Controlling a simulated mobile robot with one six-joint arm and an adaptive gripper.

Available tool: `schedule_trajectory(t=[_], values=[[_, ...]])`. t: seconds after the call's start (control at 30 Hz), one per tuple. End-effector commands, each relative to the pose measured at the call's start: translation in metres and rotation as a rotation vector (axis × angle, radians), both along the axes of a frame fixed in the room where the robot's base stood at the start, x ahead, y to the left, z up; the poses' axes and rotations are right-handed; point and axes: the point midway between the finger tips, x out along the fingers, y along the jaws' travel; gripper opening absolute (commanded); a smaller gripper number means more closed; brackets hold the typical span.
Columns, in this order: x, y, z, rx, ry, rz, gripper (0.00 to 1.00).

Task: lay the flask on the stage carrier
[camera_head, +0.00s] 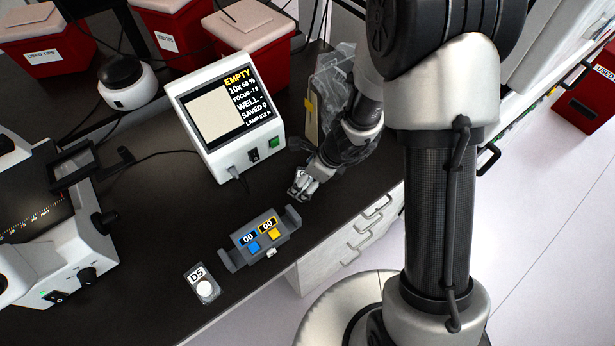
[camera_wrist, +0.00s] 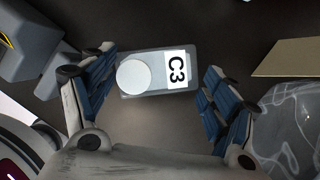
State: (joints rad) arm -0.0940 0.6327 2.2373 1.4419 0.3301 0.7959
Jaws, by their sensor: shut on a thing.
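A small clear flask with a round white cap and the label C3 (camera_wrist: 154,88) lies lengthwise between the two blue-padded fingers of my gripper (camera_wrist: 156,64) in the wrist view. A second flask, labelled D5 (camera_head: 194,273), lies near the bench's front edge. A black frame (camera_head: 88,163) at the microscope on the left looks like the stage carrier; it appears empty.
A white monitor (camera_head: 222,115) reads EMPTY. A grey counter (camera_head: 262,226) with blue and yellow buttons stands in front of it. The white microscope (camera_head: 50,245) stands left. Red bins (camera_head: 245,45) line the back. A clear bag (camera_head: 333,85) is beside my arm. Bench between monitor and microscope is mostly clear.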

Motion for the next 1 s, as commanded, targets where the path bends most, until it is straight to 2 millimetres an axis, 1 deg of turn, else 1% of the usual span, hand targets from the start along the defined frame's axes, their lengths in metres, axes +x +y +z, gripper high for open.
schedule_trajectory(t=[0.1, 0.13, 0.4, 0.83, 0.93, 1.0], values=[[0.0, 0.0, -0.005, 0.0, 0.0, 0.0, 0.42], [0.0, 0.0, -0.004, 0.0, 0.0, 0.0, 0.81], [0.0, 0.0, -0.003, 0.0, 0.0, 0.0, 0.99], [0.0, 0.0, -0.001, 0.0, 0.0, 0.0, 0.99], [-0.001, -0.002, 0.008, 0.001, -0.001, -0.001, 0.99], [-0.003, -0.006, 0.021, 0.0, -0.002, -0.002, 0.99]])
